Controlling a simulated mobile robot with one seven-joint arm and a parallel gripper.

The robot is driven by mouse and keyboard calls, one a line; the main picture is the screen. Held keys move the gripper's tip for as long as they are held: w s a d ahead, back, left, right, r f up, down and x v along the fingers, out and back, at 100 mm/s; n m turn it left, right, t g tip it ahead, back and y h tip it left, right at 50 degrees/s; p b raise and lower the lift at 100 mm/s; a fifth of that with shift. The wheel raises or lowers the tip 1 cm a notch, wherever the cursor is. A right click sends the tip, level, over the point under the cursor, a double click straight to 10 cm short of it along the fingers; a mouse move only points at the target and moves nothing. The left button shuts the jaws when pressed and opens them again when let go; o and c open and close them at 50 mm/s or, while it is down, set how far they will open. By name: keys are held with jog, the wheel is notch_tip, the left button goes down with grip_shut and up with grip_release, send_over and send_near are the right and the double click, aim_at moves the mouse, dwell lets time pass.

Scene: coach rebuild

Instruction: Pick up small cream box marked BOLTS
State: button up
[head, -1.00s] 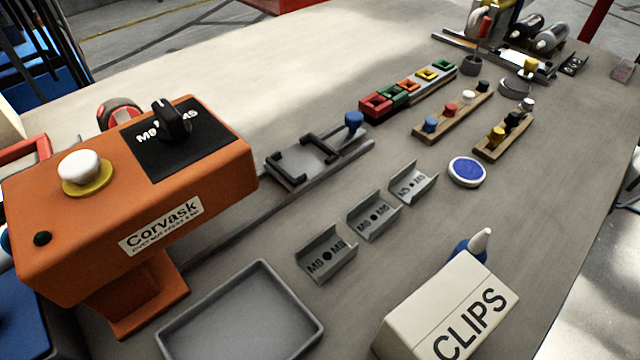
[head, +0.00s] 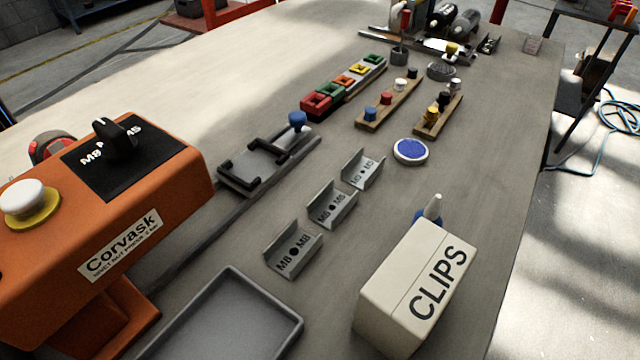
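No box marked BOLTS can be read in the head view. The one cream box (head: 395,285) in view is marked CLIPS and stands at the front right of the bench, closed, with its label facing up and to the right. A small bottle with a white tip and blue body (head: 430,211) stands just behind it, partly hidden by it. My gripper is not in view.
An orange Corvask machine (head: 110,220) fills the left side. A grey tray (head: 268,292) lies at the front, with grey M-marked holders (head: 292,250) behind it. Wooden peg racks (head: 437,118), coloured blocks (head: 330,90) and a blue round pad (head: 410,150) stand farther back. Bare bench (head: 480,200) lies right of the pad.

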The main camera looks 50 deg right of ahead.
grip_shut()
dwell(0.5)
jog(key=shift+r, duration=0.1)
